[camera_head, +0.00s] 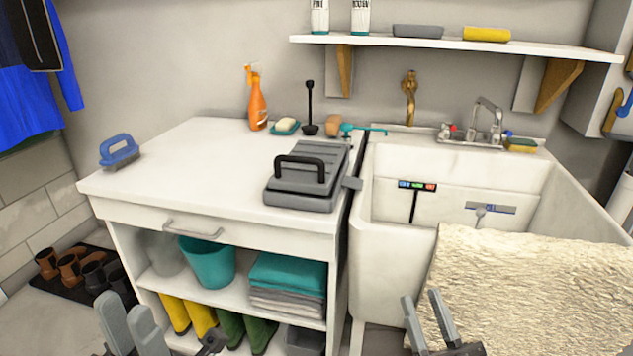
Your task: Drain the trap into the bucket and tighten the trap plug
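A teal bucket (207,262) stands on the shelf under the white counter, left of the folded cloths. The sink trap and its plug do not show; the space beneath the sink basin (388,268) is mostly hidden by the basin front and the hanging towel. My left gripper (131,324) is at the bottom left, in front of the cabinet and apart from the bucket, its fingers spread and empty. My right gripper (428,312) is at the bottom, in front of the sink and towel, its fingers spread and empty.
A cream towel (535,285) hangs over the sink front. Folded teal and grey cloths (287,283) share the bucket's shelf, with yellow and green boots (232,328) below. A grey case (305,180) and blue brush (118,151) sit on the counter; its front middle is clear.

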